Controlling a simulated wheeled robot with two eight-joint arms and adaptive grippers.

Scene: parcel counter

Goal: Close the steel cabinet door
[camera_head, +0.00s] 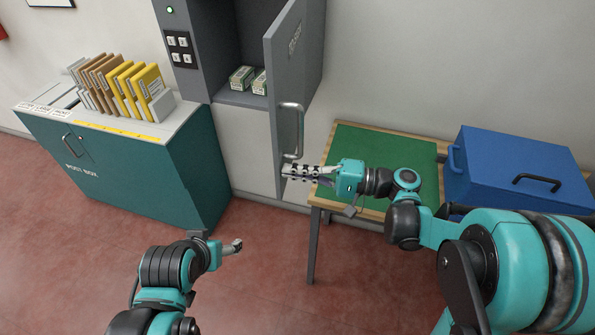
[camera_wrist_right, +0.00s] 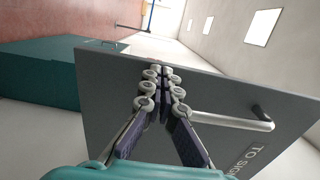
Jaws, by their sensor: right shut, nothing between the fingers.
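The steel cabinet (camera_head: 190,70) stands against the wall at the top middle of the head view. Its grey door (camera_head: 288,75) is swung open toward me. A vertical bar handle (camera_head: 291,130) is on the door's face. My right gripper (camera_head: 290,171) is shut and empty at the door's lower part, just below the handle. In the right wrist view, the fingertips (camera_wrist_right: 161,72) are together in front of the door's face (camera_wrist_right: 105,100), beside the handle (camera_wrist_right: 230,121); I cannot tell if they touch the door. My left gripper (camera_head: 236,246) is low over the floor; its fingers are too small to judge.
Small boxes (camera_head: 242,78) sit inside the cabinet. A teal post box (camera_head: 130,170) with envelopes (camera_head: 123,90) on top stands left of it. A table with a green mat (camera_head: 400,150) and a blue case (camera_head: 515,170) is right of the door. Red floor (camera_head: 250,290) is open in front.

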